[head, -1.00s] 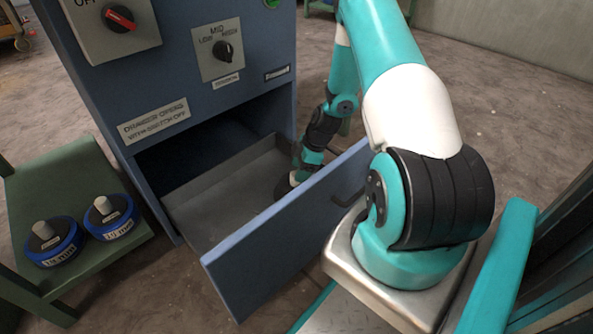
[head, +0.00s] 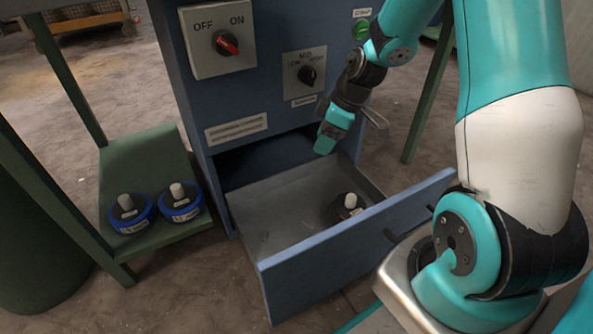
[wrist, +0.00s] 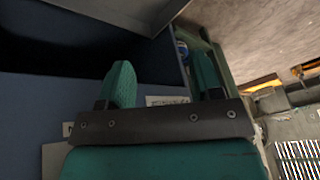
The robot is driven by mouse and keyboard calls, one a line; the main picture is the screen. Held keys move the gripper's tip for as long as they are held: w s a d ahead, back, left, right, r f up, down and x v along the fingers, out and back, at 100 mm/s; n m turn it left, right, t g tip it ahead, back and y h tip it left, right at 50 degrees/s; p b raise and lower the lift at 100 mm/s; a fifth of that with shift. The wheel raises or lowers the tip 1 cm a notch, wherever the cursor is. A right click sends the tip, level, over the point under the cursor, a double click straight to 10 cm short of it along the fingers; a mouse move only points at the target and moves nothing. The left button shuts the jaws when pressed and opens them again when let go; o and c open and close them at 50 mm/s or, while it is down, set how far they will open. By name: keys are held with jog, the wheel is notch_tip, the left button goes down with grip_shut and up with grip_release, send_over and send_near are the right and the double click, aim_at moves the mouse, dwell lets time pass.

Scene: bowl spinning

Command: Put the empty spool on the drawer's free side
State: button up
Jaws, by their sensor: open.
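The open blue drawer (head: 268,268) sticks out from the cabinet's front. A dark spool with a pale core and no blue winding, the empty spool (head: 348,206), stands on the drawer floor at its right side. The left part of the drawer floor is bare. My gripper (head: 325,148) is above the drawer's back part, apart from the spool. In the wrist view my gripper (wrist: 163,82) has its two fingers spread with nothing between them. The wrist view does not show the empty spool.
Two blue-wound spools (head: 131,214) (head: 180,203) stand on a green stand (head: 146,158) left of the drawer. The cabinet (head: 230,92) carries a red OFF/ON switch (head: 226,43) and a black dial (head: 307,75). Green table legs stand at the left.

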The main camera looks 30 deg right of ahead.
jog(key=s+a+r, duration=0.5)
jog(key=a+r, duration=0.4)
jog(key=a, duration=0.3)
jog(key=s+a+r+m+g, duration=0.1)
jog(key=s+a+r, duration=0.2)
jog(key=s, duration=0.5)
jog(key=s+a+r+m+g, duration=0.1)
jog(key=s+a+r, duration=0.3)
jog(key=s+a, duration=0.2)
jog(key=shift+s+a+r, duration=0.15)
jog(key=shift+s+r, duration=0.1)
jog(key=shift+s, duration=0.6)
